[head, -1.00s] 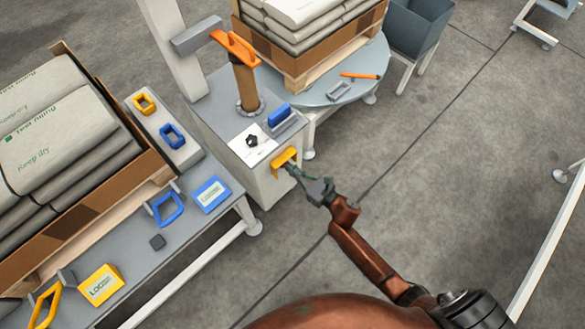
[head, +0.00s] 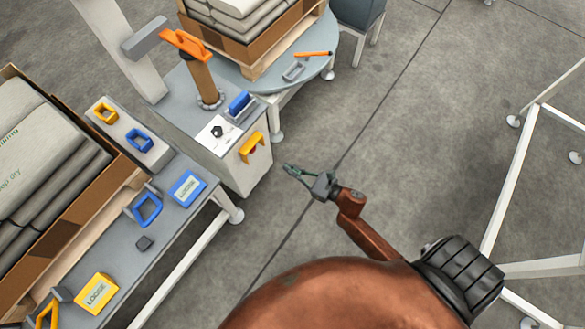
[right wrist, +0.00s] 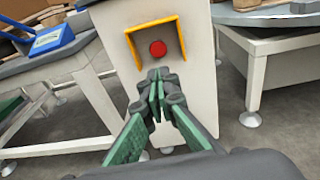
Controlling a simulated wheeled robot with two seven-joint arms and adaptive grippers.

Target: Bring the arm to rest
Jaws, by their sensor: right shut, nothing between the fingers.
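My right gripper (head: 290,170) is shut and empty. In the head view it hangs over bare floor, to the right of the grey control cabinet (head: 246,181) and apart from it. In the right wrist view the closed green fingers (right wrist: 157,95) point at the cabinet's front, just below a red button (right wrist: 158,48) under a yellow guard (right wrist: 129,49). The guard also shows in the head view (head: 252,146). My left gripper is not in view.
A long bench at the left holds a yellow block (head: 97,293), a blue block (head: 187,188) and a crate of sacks (head: 70,235). A round table (head: 318,66) with a loaded pallet stands behind the cabinet. A white frame (head: 508,180) stands at right. The floor between is clear.

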